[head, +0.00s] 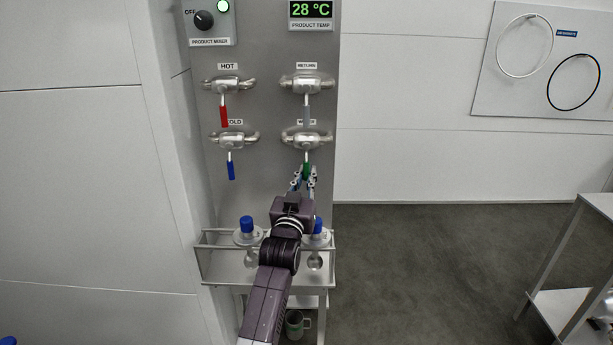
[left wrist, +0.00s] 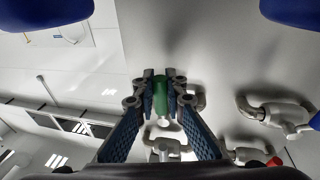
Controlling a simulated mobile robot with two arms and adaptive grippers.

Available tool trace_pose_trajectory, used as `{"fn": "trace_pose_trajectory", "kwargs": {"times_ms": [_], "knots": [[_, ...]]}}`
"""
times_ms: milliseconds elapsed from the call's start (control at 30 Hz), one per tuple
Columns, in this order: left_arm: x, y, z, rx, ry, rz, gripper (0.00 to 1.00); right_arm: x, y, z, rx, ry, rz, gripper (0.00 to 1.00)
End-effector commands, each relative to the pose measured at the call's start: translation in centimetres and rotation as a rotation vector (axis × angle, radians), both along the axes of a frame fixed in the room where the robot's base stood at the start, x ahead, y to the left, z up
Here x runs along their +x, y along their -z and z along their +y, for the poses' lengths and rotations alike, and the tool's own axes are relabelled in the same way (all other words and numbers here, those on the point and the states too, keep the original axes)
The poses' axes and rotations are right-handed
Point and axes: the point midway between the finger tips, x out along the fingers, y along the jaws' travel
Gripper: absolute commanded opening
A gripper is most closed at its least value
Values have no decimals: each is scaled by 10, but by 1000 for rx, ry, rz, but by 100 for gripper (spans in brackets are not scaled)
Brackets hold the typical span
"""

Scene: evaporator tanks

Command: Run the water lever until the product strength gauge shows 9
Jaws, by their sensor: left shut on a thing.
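The lower right valve (head: 306,139) on the grey panel has a green-handled lever (head: 306,169) hanging down; its label is mostly hidden behind the valve. My left gripper (head: 304,181) is shut on this green handle from below. The left wrist view shows the green handle (left wrist: 161,90) between the two fingers. The product strength gauge is not in view. My right gripper is not in view.
A red lever (head: 224,116) hangs under HOT, a grey lever (head: 306,115) under RETURN, and a blue lever (head: 231,170) at the lower left. The temperature display (head: 311,10) reads 28 °C. Blue-capped flasks stand in a rack (head: 215,262) below.

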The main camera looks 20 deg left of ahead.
Motion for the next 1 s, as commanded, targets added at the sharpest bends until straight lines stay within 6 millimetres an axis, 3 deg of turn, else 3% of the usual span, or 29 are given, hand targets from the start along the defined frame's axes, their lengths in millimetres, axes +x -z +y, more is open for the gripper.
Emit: {"fn": "trace_pose_trajectory", "kwargs": {"times_ms": [200, 567, 767, 1000], "knots": [[0, 1, -1, -2, 1, 2, 29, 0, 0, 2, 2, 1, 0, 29], [-5, 1, -1, 0, 0, 0, 29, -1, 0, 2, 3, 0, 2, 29], [-29, 6, -3, 0, 0, 1, 29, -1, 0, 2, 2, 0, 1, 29], [-74, 15, -7, -1, 1, 3, 29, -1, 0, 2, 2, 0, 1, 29]]}}
